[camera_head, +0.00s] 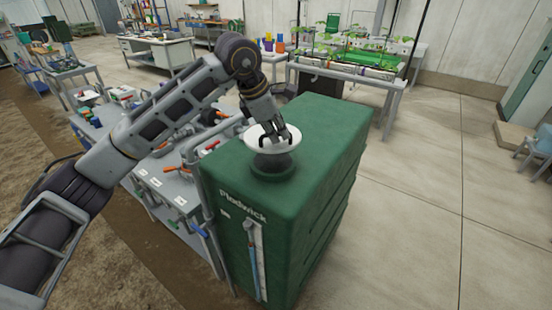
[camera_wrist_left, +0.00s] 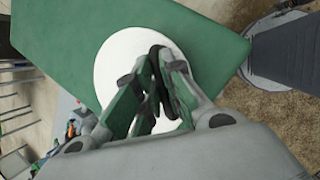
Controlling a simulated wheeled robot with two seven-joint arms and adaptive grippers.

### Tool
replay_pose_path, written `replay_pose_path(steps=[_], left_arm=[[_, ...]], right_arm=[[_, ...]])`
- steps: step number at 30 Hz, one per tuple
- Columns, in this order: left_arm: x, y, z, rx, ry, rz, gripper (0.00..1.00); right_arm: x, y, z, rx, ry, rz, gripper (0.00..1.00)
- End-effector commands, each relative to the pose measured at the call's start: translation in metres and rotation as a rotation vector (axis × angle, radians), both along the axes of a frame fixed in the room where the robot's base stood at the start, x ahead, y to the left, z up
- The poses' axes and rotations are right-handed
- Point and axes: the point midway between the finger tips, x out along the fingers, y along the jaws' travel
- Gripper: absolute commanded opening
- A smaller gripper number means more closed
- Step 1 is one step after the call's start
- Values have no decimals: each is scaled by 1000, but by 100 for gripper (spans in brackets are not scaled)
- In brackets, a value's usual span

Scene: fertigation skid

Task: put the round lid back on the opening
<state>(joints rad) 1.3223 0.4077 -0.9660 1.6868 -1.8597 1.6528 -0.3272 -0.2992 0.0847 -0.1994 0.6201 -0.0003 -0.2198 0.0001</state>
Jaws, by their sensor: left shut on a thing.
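The round white lid (camera_head: 254,139) is in my left gripper (camera_head: 275,139), above the top of the green tank (camera_head: 325,130). The opening (camera_head: 272,164) shows as a dark round area inside a green collar, partly covered by the lid in the head view. The lid looks roughly level and appears raised above the collar; the exact gap is hard to tell. In the left wrist view, the fingers (camera_wrist_left: 155,95) are shut at the middle of the lid (camera_wrist_left: 116,60), which hides the opening there. The grasped part is hidden by the fingers. My right gripper is not in view.
Pipes and valves on a grey skid bench (camera_head: 178,195) stand close at the tank's left. A plant bench (camera_head: 350,70) stands behind the tank. The tank top around the collar is clear, and the floor at the right is open.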

Motion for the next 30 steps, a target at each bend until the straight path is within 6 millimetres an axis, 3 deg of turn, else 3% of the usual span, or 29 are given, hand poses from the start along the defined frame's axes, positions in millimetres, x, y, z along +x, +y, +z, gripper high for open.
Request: replay_pose_path(steps=[12, 30], left_arm=[[0, 0, -45, -1, 1, -1, 0], [0, 0, -59, 0, 1, 0, 0]], right_arm=[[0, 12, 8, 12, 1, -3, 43], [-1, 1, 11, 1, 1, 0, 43]])
